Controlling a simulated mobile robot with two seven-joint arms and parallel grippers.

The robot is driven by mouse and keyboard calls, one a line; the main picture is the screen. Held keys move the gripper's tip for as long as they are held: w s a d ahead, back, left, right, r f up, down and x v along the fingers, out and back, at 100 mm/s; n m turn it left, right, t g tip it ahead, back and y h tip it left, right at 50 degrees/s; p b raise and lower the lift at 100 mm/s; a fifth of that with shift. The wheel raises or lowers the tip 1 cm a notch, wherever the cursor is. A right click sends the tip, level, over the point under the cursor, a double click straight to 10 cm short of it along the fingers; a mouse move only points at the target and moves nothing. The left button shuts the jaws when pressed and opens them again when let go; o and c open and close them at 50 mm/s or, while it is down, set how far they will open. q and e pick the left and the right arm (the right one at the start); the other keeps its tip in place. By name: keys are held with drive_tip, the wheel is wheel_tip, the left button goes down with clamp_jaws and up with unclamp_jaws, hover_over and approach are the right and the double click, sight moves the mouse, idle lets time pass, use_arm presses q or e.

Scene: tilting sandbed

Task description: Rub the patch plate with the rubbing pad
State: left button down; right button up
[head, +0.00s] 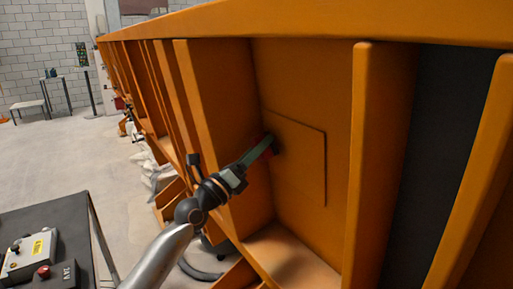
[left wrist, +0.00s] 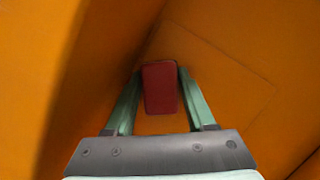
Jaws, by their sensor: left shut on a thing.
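The patch plate (head: 303,160) is an orange raised square on the back wall of a bay between orange ribs. Its faint outline also shows in the left wrist view (left wrist: 228,75). My left gripper (head: 264,147) is at the plate's left edge, near the left rib. It is shut on the rubbing pad, a red block that shows between the green fingers in the left wrist view (left wrist: 160,88). In the head view the pad is mostly hidden by the fingertips. I cannot tell whether the pad touches the plate. My right gripper is not in view.
Orange ribs stand on both sides of the bay, the right one (head: 367,170) close to the plate. A sloping ledge (head: 290,262) lies below. A dark table (head: 60,215) with control boxes stands at lower left. The floor beyond is mostly open.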

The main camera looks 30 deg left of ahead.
sight(282, 141)
use_arm(q)
drive_tip(key=shift+w+d+r, duration=0.15)
drive_tip(key=shift+w+d, duration=0.05)
drive_tip(key=shift+w, duration=0.3)
drive_tip(key=d+p, duration=0.1)
drive_tip(key=p, duration=0.1)
drive_tip(key=shift+s+d+r+p, duration=0.2)
drive_tip(key=shift+s+d+p, duration=0.1)
drive_tip(key=shift+s+d, duration=0.1)
drive_tip(key=shift+s+d+f+p, duration=0.1)
drive_tip(key=shift+s+d+p, duration=0.15)
drive_tip(key=shift+d+p, duration=0.2)
drive_tip(key=shift+s+d+f+p, duration=0.1)
drive_tip(key=shift+s+d+p, duration=0.2)
drive_tip(key=shift+d, duration=0.25)
